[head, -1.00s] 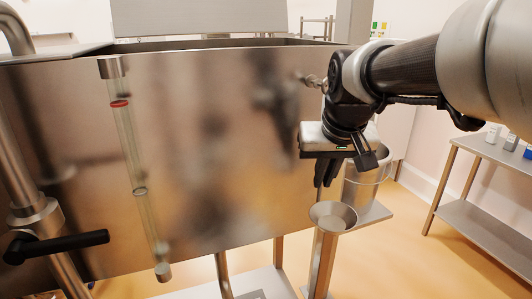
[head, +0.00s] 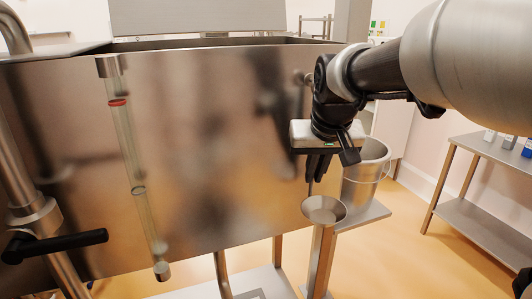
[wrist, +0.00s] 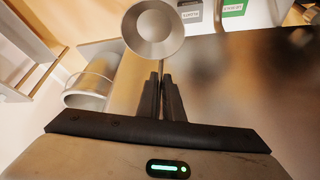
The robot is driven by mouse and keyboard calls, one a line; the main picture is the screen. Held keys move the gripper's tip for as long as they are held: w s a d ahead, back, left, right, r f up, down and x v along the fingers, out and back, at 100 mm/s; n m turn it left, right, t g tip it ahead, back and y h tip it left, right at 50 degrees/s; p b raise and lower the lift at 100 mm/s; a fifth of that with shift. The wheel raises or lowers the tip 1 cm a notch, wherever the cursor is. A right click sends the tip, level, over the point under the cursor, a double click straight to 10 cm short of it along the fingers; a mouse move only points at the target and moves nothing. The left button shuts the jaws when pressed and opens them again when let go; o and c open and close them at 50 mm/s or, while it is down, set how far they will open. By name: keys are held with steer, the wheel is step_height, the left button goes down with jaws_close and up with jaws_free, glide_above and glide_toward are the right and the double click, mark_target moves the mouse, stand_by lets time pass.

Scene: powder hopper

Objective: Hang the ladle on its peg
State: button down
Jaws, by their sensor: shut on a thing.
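My gripper (head: 318,172) points down in front of the hopper's right end and is shut on the ladle's thin handle. The ladle (head: 324,210) is steel, with a round, wide bowl hanging below the fingers, open side up. In the wrist view, the bowl (wrist: 153,28) shows just beyond the shut fingertips (wrist: 160,78); the fingers hide most of the handle. A small metal fitting (head: 308,78) sticks out on the hopper's face beside my wrist, partly covered by my arm. I cannot tell whether it is the peg.
The steel hopper (head: 200,170) fills the left and middle, with a sight tube (head: 130,160) and a black lever (head: 55,245). A steel bucket (head: 365,175) stands on a small shelf (head: 365,216) right behind the ladle. A side table (head: 480,215) stands at right, with open floor between.

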steer(key=c, duration=1.8)
jaws_free()
steer(key=p+v, duration=0.1)
steer(key=v, duration=1.5)
steer(key=s+f+p, duration=0.1)
steer(key=s+f, duration=0.3)
steer(key=s+f+p, duration=0.2)
steer(key=s+f, duration=0.2)
steer(key=s, duration=0.1)
steer(key=s+f+p, duration=0.1)
steer(key=s+f, duration=0.4)
steer(key=shift+s+d+f, duration=0.1)
steer(key=shift+d, duration=0.3)
